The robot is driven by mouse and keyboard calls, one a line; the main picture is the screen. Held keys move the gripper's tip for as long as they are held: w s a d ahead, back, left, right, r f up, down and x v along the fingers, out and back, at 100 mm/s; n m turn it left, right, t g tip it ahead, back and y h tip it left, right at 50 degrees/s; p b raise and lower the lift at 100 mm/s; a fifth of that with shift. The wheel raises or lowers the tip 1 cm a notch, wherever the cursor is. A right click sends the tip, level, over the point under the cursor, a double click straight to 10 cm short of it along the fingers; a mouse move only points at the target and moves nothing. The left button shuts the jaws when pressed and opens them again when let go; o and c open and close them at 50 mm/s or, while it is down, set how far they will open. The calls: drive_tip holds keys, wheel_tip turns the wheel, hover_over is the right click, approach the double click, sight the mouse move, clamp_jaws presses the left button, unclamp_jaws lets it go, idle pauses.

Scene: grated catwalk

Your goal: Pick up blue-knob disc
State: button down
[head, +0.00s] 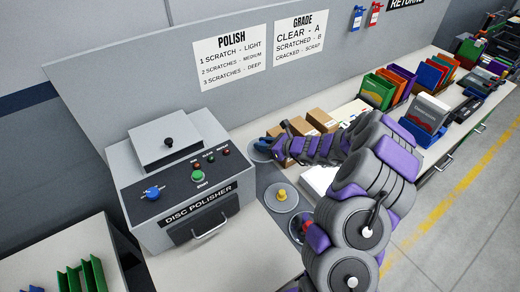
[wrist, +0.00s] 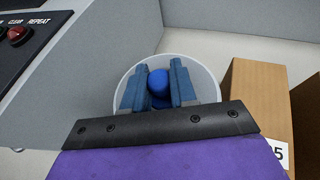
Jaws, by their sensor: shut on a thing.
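The blue-knob disc is a pale round disc (wrist: 205,80) with a blue knob (wrist: 158,82) at its centre in the wrist view. My gripper (wrist: 160,85) is shut on the blue knob, with one blue-grey finger on each side of it. In the head view my gripper (head: 271,141) is at the back of the bench, beside the polisher, and the pale disc (head: 259,152) shows partly beneath it. The knob is hidden there. I cannot tell whether the disc touches the bench.
The disc polisher (head: 180,180) stands left of the disc. A yellow-knob disc (head: 281,197) and a red-knob disc (head: 301,225), partly behind my arm, lie nearer. Cardboard boxes (head: 322,120) stand close on the right, and a grey panel (head: 200,90) rises behind.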

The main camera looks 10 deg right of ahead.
drive_tip(key=w+d+p, duration=0.1)
drive_tip(key=w+d, duration=0.1)
drive_tip(key=d, duration=0.3)
drive_tip(key=w+d, duration=0.2)
drive_tip(key=d, duration=0.4)
drive_tip(key=w+d+p, duration=0.1)
drive_tip(key=w+d, duration=0.1)
drive_tip(key=d, duration=0.3)
drive_tip(key=shift+w+d+f+p, duration=0.15)
drive_tip(key=shift+w+d+p, duration=0.2)
drive_tip(key=shift+w+d, duration=0.05)
